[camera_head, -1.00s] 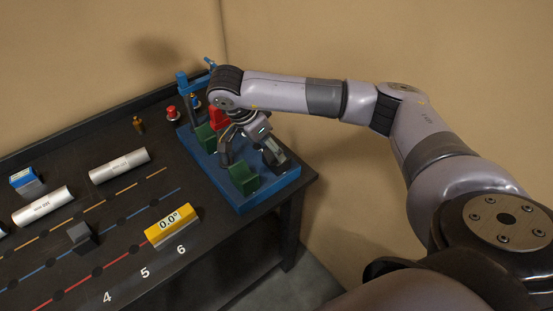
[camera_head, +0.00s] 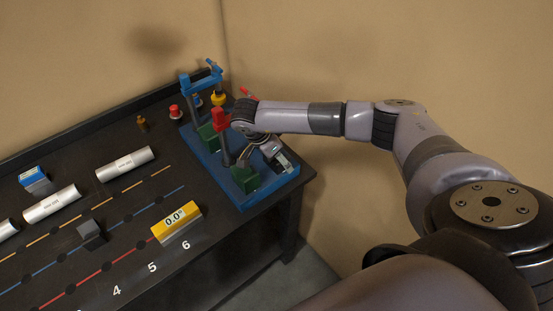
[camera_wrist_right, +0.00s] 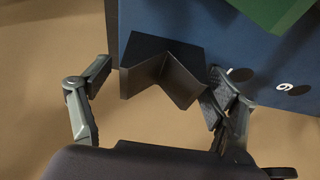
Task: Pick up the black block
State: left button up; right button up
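A black V-shaped block (camera_wrist_right: 165,68) shows in the right wrist view, over the edge of the blue base (camera_wrist_right: 140,18). My right gripper (camera_wrist_right: 158,95) is open, with one finger on each side of the block. The left finger is apart from it; the right finger is close to its right edge, and I cannot tell if it touches. In the head view my right gripper (camera_head: 263,152) is low over the right part of the blue base, and my wrist hides the block there. My left gripper is out of view.
A green V-block (camera_head: 245,180) and a red-topped post (camera_head: 222,122) stand on the blue base near my wrist. A dark grey block (camera_head: 90,234), white cylinders (camera_head: 125,164) and a yellow readout (camera_head: 177,222) are on the table (camera_head: 215,240). The table's right edge is close.

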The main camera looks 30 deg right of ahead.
jog(key=c, duration=1.6)
jog(key=shift+r, duration=0.1)
jog(key=shift+c, duration=0.3)
jog(key=shift+w+r, duration=0.1)
